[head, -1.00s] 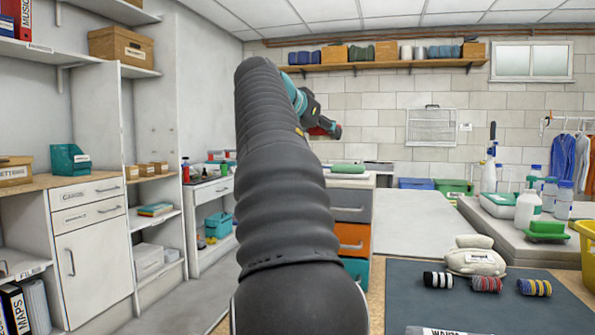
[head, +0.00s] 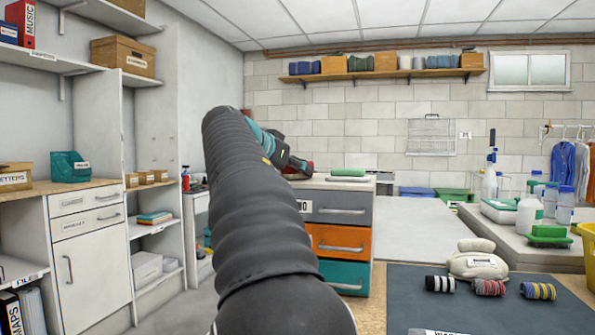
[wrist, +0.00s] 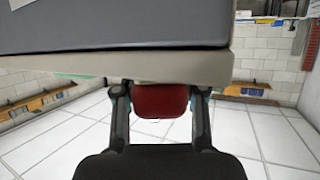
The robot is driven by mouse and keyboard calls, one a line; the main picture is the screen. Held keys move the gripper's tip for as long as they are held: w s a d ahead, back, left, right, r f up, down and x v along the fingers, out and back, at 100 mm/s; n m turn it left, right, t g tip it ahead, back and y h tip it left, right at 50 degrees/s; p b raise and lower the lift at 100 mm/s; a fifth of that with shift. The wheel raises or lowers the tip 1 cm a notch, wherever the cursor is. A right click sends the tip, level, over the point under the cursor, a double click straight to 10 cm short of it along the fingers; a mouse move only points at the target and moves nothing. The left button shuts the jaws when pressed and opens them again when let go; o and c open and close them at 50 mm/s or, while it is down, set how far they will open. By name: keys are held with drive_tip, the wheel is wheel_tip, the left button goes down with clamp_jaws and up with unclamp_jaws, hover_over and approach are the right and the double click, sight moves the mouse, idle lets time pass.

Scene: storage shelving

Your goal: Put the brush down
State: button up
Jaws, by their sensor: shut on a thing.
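The held brush shows in the wrist view as a red block (wrist: 160,101) between the two fingers of my gripper (wrist: 160,90). Its bristles cannot be made out. In the head view, my gripper (head: 294,163) is at the left end of the drawer cabinet's top, with a bit of red at its tip. The cabinet (head: 340,209) has grey, orange and teal drawers. In the wrist view, which is upside down, the pale edge of the cabinet top (wrist: 200,70) cuts across just beyond the brush. I cannot tell whether the brush touches the top.
A green pad (head: 348,172) lies on the cabinet top, right of my gripper. A counter at right holds bottles (head: 527,214) and a green scrubber (head: 548,231). A dark mat (head: 405,290) with several striped rolls lies in front. White shelving stands at left.

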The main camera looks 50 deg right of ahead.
drive_tip(key=shift+f, duration=0.1)
drive_tip(key=o, duration=1.1)
drive_tip(key=shift+o, duration=0.2)
drive_tip(key=shift+a+r, duration=0.1)
drive_tip(key=shift+r, duration=0.15)
drive_tip(key=v, duration=1.1)
drive_tip(key=shift+a, duration=0.4)
